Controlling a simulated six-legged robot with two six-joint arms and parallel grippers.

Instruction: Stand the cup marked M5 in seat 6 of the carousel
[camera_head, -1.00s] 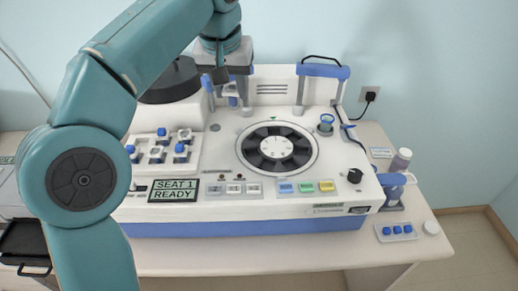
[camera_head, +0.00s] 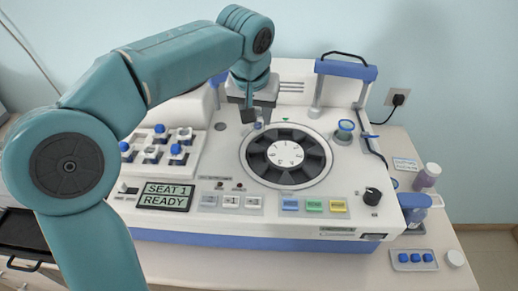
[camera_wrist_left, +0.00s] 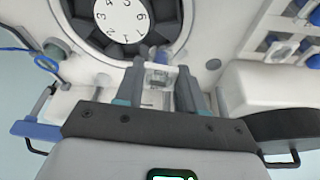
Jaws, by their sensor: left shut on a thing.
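My left gripper (camera_head: 257,116) is shut on a small pale cup (camera_wrist_left: 158,79), which shows between the fingers in the left wrist view. I cannot read a mark on the cup. The gripper and cup are at the back-left edge of the carousel (camera_head: 287,153), above the machine top. The carousel is a dark ring of seats around a white numbered hub; it also shows in the left wrist view (camera_wrist_left: 121,17). Its visible seats look empty. My right gripper is not in view.
A white rack (camera_head: 157,150) with several blue-topped cups stands left of the carousel. Buttons (camera_head: 314,205) and a black knob (camera_head: 372,196) line the front.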

